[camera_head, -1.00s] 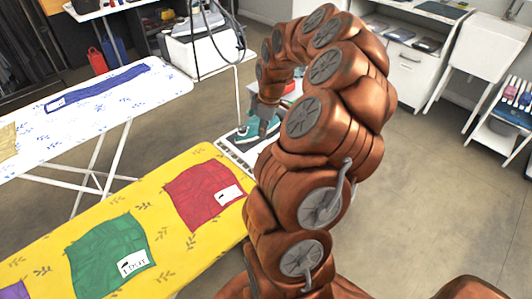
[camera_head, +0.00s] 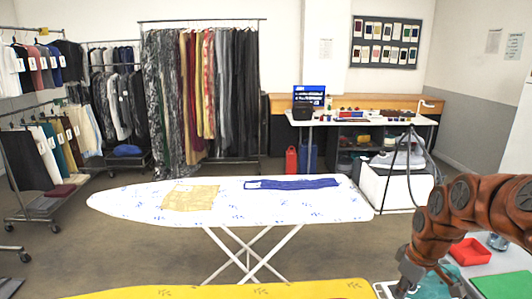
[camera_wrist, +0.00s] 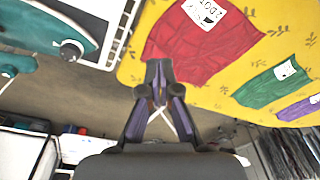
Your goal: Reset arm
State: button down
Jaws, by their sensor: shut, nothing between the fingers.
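My copper-coloured arm comes in at the right of the head view. My gripper (camera_head: 408,274) is at its lower end, pointing down beside a teal iron (camera_head: 434,286) at the bottom right. In the wrist view my gripper (camera_wrist: 158,82) has its dark fingertips together, with nothing between them. The yellow ironing board (camera_wrist: 230,72) with a red folded cloth (camera_wrist: 198,48), a green cloth (camera_wrist: 268,86) and a purple cloth (camera_wrist: 299,109) shows past the fingers.
A white ironing board (camera_head: 335,205) with yellow cloth (camera_head: 190,197) and blue cloth (camera_head: 292,184) stands beyond the yellow board. A red tray (camera_head: 469,252) lies at the right near my arm. Clothes racks (camera_head: 200,95) and a work table (camera_head: 390,118) stand behind.

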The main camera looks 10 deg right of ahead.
jog(key=s+a+r+m+g, duration=0.15)
jog(key=s+a, duration=0.25)
jog(key=a, duration=0.4)
jog(key=s+a+r, duration=0.3)
jog(key=s+a, duration=0.1)
jog(key=a, duration=0.4)
jog(key=s+a+m, duration=0.1)
jog(key=s+a, duration=0.2)
jog(key=s, duration=0.4)
jog(key=s+a+f+m+g+h, duration=0.1)
jog(key=s+a+m, duration=0.1)
jog(key=s, duration=0.5)
jog(key=shift+s+a+f, duration=0.15)
jog(key=shift+s+a, duration=0.1)
jog(key=shift+a, duration=0.55)
jog(key=shift+m+g, duration=0.25)
